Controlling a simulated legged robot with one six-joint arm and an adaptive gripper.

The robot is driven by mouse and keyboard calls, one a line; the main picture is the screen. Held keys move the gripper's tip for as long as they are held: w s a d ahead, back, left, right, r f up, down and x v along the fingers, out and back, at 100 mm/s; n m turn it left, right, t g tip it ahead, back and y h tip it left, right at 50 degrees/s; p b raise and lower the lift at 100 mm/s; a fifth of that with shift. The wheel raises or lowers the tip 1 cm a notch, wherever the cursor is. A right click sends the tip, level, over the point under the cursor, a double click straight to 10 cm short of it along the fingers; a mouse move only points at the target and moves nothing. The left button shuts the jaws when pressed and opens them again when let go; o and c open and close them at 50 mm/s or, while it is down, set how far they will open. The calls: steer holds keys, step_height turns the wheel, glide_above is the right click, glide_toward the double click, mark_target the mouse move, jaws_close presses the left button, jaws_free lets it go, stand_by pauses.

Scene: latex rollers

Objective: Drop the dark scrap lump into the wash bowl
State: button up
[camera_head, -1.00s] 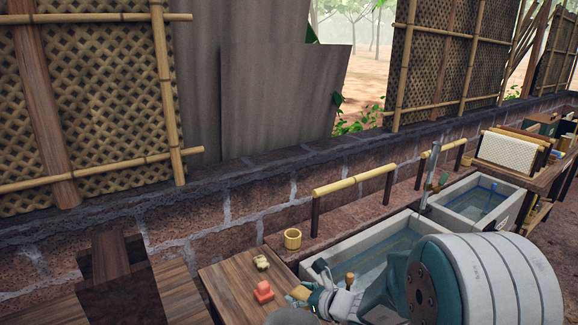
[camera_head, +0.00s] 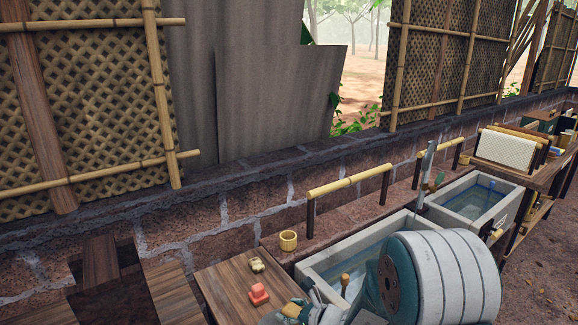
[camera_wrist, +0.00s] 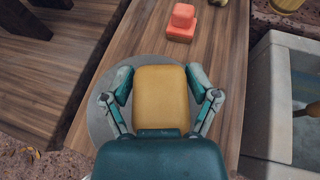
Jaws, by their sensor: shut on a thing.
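My gripper (camera_wrist: 160,82) is shut on a yellow-tan block (camera_wrist: 160,100), with one finger against each side of it. In the wrist view the block is over a grey round dish or disc (camera_wrist: 97,125) on the wooden bench. I cannot tell whether the block touches it, and the block and gripper hide its middle. In the head view my gripper is at the bottom edge, mostly cut off. I cannot make out a dark scrap lump, nor tell whether the grey round thing is the wash bowl.
On the bench (camera_head: 225,290) are a coral stepped block (camera_head: 259,294) and a cream lump (camera_head: 257,264). A bamboo cup (camera_head: 288,240) stands on the ledge behind. A water-filled stone basin (camera_head: 312,268) lies right of the bench, with a wooden-handled tool in it. A second basin (camera_head: 450,212) is farther back.

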steer(key=shift+d, duration=0.1)
steer(key=o, duration=1.1)
steer(key=shift+o, duration=0.2)
steer(key=shift+a, duration=0.65)
steer(key=v, duration=1.1)
steer(key=shift+s+d+r, duration=0.15)
steer(key=shift+s+d, duration=0.1)
steer(key=shift+d, duration=0.05)
steer(key=s+a+r+n+g+h, duration=0.25)
steer(key=s+r+n+g, duration=0.45)
steer(key=s+n, duration=0.55)
steer(key=s+d+r+n+t+h, duration=0.4)
steer(key=s+d+r+n+h, duration=0.3)
steer(key=d+n, duration=0.3)
steer(key=n+h, duration=0.1)
steer(key=n, duration=0.2)
steer(key=shift+r, duration=0.4)
